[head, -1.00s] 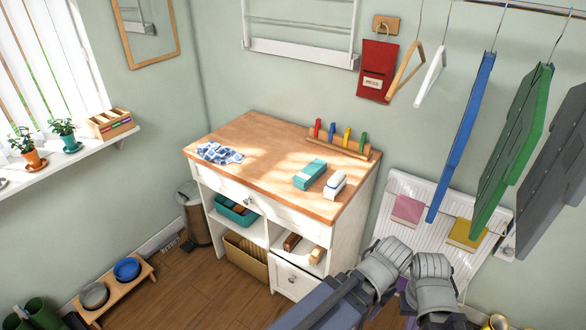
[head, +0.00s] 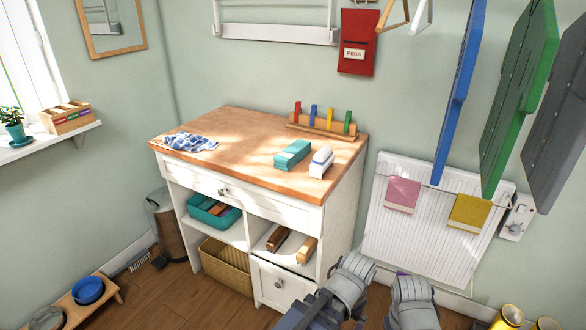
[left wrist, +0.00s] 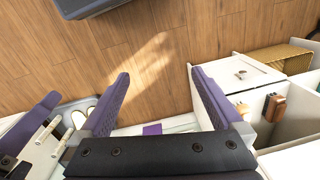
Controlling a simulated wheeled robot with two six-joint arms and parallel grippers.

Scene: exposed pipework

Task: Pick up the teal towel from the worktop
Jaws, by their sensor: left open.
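The teal towel (head: 292,154) lies folded on the wooden worktop (head: 235,155), towards its right end. A white-and-grey brush-like item (head: 321,161) lies just to its right. My left gripper (left wrist: 159,73) is open and empty in the left wrist view, with floor and cabinet beyond its purple fingers. In the head view my two grey arms show low at the right, in front of the cabinet's right side and well apart from the towel; the finger tips are hidden there. A purple finger, probably of my right gripper (left wrist: 35,118), shows at the left edge of the left wrist view.
A blue checked cloth (head: 190,142) lies at the worktop's left. A peg rack (head: 327,128) stands at the back. Boards (head: 458,90) hang from a rail at the right. A white ribbed panel (head: 425,232) stands behind my arms. A bin (head: 165,222) stands left of the cabinet.

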